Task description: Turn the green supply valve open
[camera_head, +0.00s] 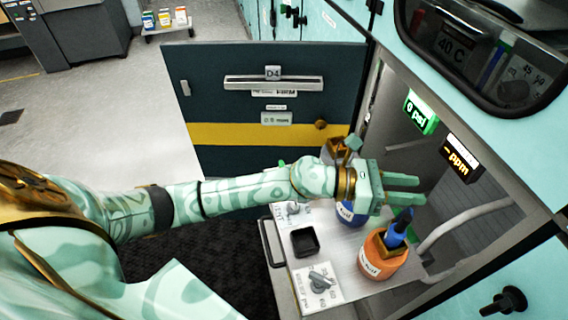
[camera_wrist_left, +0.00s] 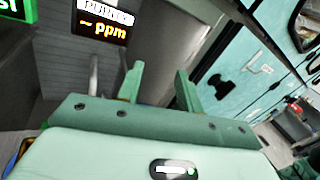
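My left gripper (camera_head: 418,190) reaches in from the left over the pulled-out tray in the cabinet bay. Its two fingers are apart with nothing between them; the left wrist view also shows the open fingers (camera_wrist_left: 158,88). A green piece (camera_head: 408,215) shows just below the fingers, beside a blue handle (camera_head: 395,237). It may be the green supply valve, but its shape is mostly hidden and I cannot tell its turn. A second small green bit (camera_head: 281,163) shows behind my forearm. My right gripper is not in view.
An orange container (camera_head: 383,260) and a partly hidden blue one (camera_head: 350,216) stand on the tray (camera_head: 325,238). A black square cup (camera_head: 304,242) and a grey knob (camera_head: 320,282) are nearby. A grey hose (camera_head: 465,222), green display (camera_head: 420,112) and ppm display (camera_head: 460,158) are close right. The door (camera_head: 225,165) hangs open.

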